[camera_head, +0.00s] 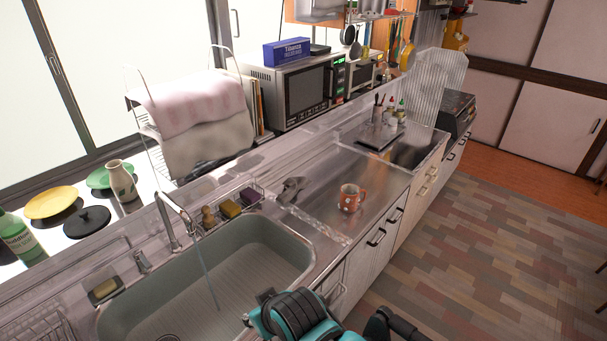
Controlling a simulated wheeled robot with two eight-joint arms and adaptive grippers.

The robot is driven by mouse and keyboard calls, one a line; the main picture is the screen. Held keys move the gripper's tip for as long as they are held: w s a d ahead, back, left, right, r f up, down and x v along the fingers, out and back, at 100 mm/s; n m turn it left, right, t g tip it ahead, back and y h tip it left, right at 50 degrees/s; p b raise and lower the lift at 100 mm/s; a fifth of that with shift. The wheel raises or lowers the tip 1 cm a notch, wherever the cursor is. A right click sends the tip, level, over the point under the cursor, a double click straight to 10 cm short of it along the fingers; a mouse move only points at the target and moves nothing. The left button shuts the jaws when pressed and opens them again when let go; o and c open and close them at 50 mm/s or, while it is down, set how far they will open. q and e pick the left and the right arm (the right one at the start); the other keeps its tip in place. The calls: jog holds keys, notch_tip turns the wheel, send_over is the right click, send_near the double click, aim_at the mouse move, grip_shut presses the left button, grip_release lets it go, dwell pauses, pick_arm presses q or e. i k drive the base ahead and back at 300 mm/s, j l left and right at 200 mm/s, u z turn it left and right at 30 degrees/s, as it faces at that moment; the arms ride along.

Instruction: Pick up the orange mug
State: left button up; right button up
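The orange mug (349,199) stands upright on the steel counter (310,192), to the right of the sink and near the counter's front edge. It has pale marks on its side, and its handle points to the right. Nothing touches it. Teal and black parts of my own arm show at the bottom middle, in front of the sink and below the mug. I see no gripper fingers clearly in the head view.
The sink (226,272) with a running tap (176,218) lies left of the mug. Dark utensils (291,189) lie behind the mug to the left. A tray with bottles (380,137) stands farther back. A microwave (305,92) stands behind. The counter around the mug is clear.

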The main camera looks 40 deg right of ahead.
aim_at(353, 198)
jog(key=l+z, duration=0.15)
jog(key=z, duration=1.45)
jog(key=i+l+u, duration=0.1)
jog(key=i+l, duration=0.8)
jog(key=i+l+u, duration=0.15)
jog(key=i+l, duration=0.35)
jog(key=l, duration=0.15)
jog(key=i+l+u, duration=0.1)
jog(key=i+l, duration=0.3)
jog(key=l, duration=0.2)
